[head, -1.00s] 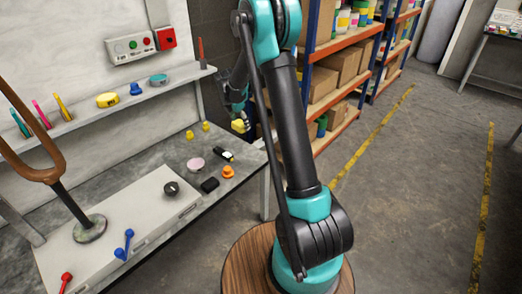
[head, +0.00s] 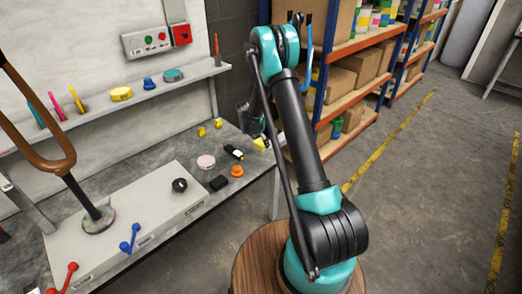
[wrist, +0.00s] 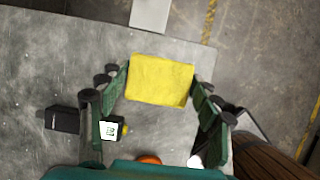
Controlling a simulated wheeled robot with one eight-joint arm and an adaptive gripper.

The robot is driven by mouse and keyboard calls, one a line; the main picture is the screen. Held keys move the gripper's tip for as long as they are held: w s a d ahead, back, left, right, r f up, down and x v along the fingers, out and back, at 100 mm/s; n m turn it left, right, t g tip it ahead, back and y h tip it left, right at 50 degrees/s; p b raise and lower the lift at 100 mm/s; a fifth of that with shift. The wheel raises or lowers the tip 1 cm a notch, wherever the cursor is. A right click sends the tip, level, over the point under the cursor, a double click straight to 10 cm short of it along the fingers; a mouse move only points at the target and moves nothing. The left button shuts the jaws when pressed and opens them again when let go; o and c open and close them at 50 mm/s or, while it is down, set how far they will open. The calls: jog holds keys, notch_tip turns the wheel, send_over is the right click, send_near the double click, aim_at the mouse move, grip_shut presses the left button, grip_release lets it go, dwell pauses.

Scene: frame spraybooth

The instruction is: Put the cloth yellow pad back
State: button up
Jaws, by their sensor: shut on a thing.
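The yellow cloth pad (wrist: 160,80) is between the two fingers of my gripper (wrist: 161,84) in the wrist view, and the gripper is shut on it. It looks like a soft rectangle with its broad face toward the camera. In the head view the pad (head: 260,144) shows as a small yellow patch at my gripper (head: 257,133), by the right end of the grey workbench (head: 152,157). My arm partly hides the gripper there. Whether the pad touches the bench is unclear.
Near the gripper on the bench are an orange knob (head: 237,171), a black block (head: 219,183), a black device with a white label (head: 233,152), a pink disc (head: 206,161) and small yellow pieces (head: 202,131). A wall shelf (head: 100,113) and orange storage racks (head: 345,120) stand behind.

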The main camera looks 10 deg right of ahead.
aim_at(261, 149)
jog(key=shift+f, duration=2.5)
jog(key=shift+f, duration=0.1)
jog(key=o, duration=1)
